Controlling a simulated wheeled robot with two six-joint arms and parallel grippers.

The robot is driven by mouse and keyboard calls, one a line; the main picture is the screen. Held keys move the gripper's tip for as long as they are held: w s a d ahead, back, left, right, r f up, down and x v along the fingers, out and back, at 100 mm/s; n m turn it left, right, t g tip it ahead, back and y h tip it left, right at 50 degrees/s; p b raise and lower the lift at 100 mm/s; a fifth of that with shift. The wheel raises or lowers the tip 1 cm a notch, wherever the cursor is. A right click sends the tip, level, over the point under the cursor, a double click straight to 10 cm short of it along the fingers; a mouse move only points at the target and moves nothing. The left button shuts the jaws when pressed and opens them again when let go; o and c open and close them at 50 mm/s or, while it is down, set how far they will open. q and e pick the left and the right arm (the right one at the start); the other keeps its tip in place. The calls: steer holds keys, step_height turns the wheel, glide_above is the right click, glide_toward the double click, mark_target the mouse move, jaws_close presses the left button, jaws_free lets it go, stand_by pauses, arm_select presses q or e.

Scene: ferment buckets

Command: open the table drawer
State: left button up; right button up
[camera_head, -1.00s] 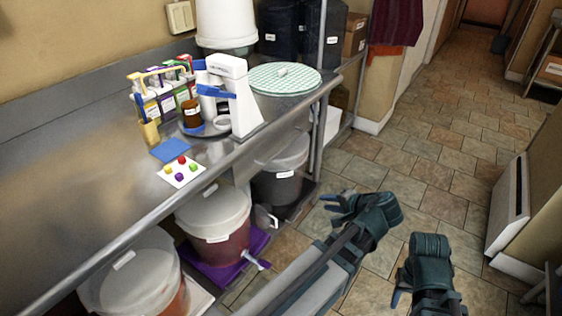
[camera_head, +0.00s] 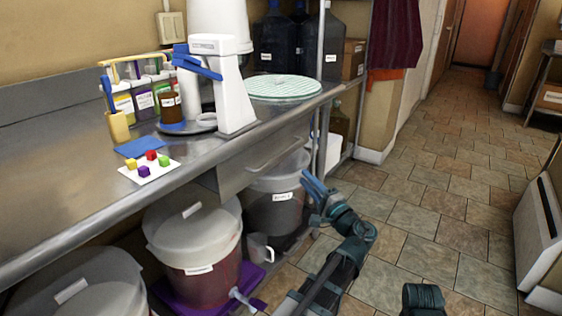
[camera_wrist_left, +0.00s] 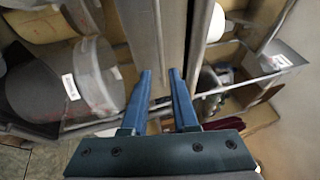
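The table drawer (camera_head: 265,152) is a grey metal front with a long handle, below the tabletop's front edge in the head view. It looks shut. My left gripper (camera_head: 313,186) is in front and to the right of the drawer, lower than the handle and apart from it. In the left wrist view the left gripper (camera_wrist_left: 160,80) has its two blue fingers spread with nothing held between them. A grey metal face shows beyond the fingertips. Only a dark part of my right arm shows at the bottom edge of the head view; its fingers are out of frame.
Lidded buckets (camera_head: 195,235) stand below. A metal post (camera_head: 320,80) rises by the table's right end.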

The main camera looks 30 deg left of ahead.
mark_target(283, 154)
arm_select(q)
steer(key=p+x, duration=0.2)
steer(key=x, duration=1.1)
steer(key=shift+w+a, duration=0.2)
steer(key=shift+a, duration=0.15)
jaws_close()
stand_by(1.0)
